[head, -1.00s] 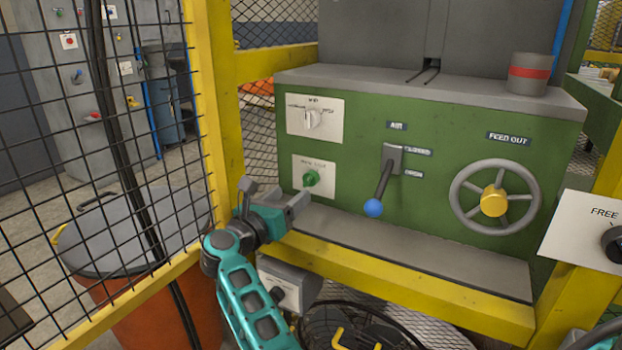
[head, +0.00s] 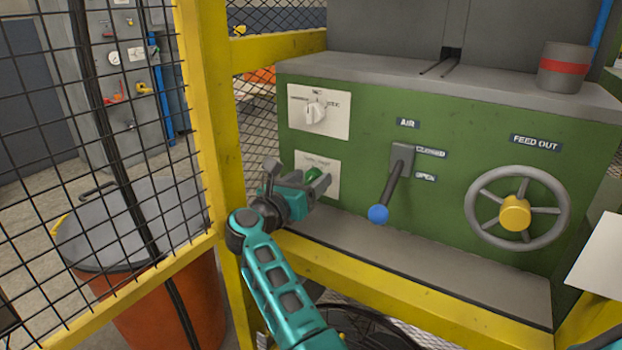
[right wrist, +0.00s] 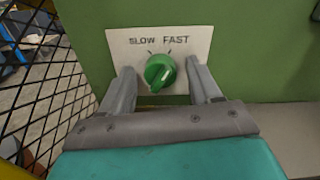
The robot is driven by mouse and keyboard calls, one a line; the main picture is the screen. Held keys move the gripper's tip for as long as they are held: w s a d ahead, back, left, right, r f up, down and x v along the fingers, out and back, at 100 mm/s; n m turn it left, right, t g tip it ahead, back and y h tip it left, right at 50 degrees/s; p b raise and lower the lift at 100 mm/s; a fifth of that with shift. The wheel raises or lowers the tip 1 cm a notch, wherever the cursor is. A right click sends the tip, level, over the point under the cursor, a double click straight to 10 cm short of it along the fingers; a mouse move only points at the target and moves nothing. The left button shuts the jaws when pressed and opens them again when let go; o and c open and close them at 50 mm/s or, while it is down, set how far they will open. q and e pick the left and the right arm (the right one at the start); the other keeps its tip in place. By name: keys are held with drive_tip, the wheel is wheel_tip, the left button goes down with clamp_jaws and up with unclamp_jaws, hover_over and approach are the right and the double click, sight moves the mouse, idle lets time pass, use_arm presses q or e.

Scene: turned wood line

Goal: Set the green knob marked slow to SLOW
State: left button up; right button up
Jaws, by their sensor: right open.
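The green knob (right wrist: 160,72) sits on a white plate (right wrist: 118,42) marked SLOW on the left and FAST on the right. Its raised grip runs from upper right to lower left; I cannot tell which end is the pointer. In the head view the green knob (head: 313,174) is partly hidden by my right gripper (head: 297,180). My right gripper is open, with one finger on each side of the knob in the right wrist view (right wrist: 163,82). Gaps show between the fingers and the knob. My left gripper is not in view.
Above is a plate with a white knob (head: 315,112). To the right are a lever with a blue ball (head: 378,214) and a handwheel (head: 473,214). A yellow post (head: 212,120) and mesh fence stand close on the left. A grey ledge (head: 420,258) runs below.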

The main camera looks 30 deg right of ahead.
drive_tip(key=c, duration=1)
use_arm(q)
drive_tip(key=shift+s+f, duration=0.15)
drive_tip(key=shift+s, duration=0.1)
use_arm(e)
drive_tip(key=shift+c, duration=0.2)
